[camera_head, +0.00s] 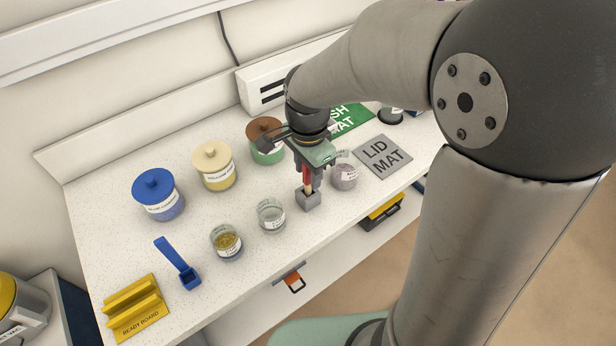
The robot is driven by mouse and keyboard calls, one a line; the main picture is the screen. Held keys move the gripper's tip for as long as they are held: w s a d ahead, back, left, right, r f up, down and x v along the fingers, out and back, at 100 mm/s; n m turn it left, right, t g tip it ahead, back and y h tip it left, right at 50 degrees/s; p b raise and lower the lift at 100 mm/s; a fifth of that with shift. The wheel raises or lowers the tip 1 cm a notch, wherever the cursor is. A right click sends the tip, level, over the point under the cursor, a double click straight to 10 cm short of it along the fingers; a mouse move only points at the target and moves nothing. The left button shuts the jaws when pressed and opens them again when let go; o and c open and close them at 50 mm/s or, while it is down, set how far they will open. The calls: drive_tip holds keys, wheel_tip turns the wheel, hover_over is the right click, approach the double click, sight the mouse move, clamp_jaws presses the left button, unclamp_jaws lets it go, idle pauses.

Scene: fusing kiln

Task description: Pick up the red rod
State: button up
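The red rod (306,173) stands upright in the small grey block (309,201) near the front edge of the worktop. Its lower end, just above the block, looks pale. My gripper (310,177) points down right over the block, with its fingers around or beside the rod. The rod's upper part is hidden by the gripper body. The view is too small to tell whether the fingers press on the rod.
Glass jars (271,215) (227,243) stand left of the block, and another jar (344,176) is close on its right. A blue scoop (189,278), yellow ready board (148,323) and bare lid mat (382,156) lie farther out.

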clamp_jaws()
drive_tip(key=shift+r, duration=0.1)
